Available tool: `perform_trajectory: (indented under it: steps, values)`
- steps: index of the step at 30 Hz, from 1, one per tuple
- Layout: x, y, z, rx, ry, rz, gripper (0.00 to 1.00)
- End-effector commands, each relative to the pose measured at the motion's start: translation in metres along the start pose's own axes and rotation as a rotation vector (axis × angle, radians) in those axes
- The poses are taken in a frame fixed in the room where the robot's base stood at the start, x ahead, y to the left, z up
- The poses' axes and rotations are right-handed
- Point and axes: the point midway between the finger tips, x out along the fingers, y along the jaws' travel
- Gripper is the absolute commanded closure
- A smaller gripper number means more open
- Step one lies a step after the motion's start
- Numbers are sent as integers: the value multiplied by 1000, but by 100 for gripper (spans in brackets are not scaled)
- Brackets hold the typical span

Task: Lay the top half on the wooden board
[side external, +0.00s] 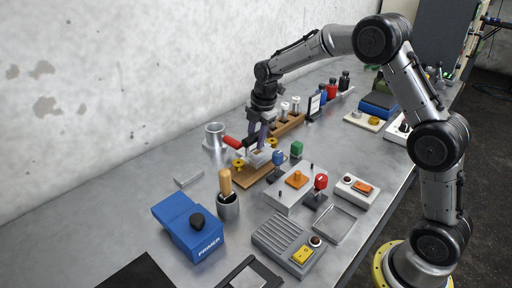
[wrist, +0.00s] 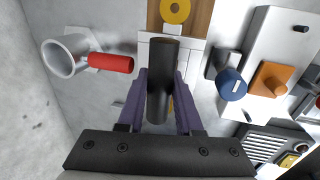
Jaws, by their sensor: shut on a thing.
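My gripper (side external: 264,140) points down over the wooden board (side external: 246,181). In the wrist view its purple fingers (wrist: 160,105) are shut on a black cylindrical handle (wrist: 161,85). The handle also shows in the side view (side external: 251,140). A pale block (side external: 259,158) sits just below the fingers, over the board; it shows behind the handle in the wrist view (wrist: 146,54). I take the handle and block for the top half, but their join is hidden. I cannot tell whether the block touches the board. Yellow knobs (side external: 238,165) stand at the board's two ends.
A metal cup (side external: 215,136) and red handle (side external: 232,142) stand close left of my gripper. A wooden rack (side external: 288,124) is behind. Blue and green knobbed pieces and a grey box (side external: 293,190) with an orange knob are at right.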

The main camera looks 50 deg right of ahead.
Motion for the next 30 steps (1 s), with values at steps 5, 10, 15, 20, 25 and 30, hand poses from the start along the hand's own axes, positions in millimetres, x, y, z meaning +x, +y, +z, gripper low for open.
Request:
perform_trajectory:
  steps: [5,10,15,20,25,30]
  values:
    - [23,-5,0,0,0,-1,100]
    - [29,-6,0,0,0,2,100]
    - [29,-6,0,0,0,2,100]
    - [33,-7,0,0,0,-2,64]
    - [33,-7,0,0,0,-2,36]
    - [33,-7,0,0,0,-2,36]
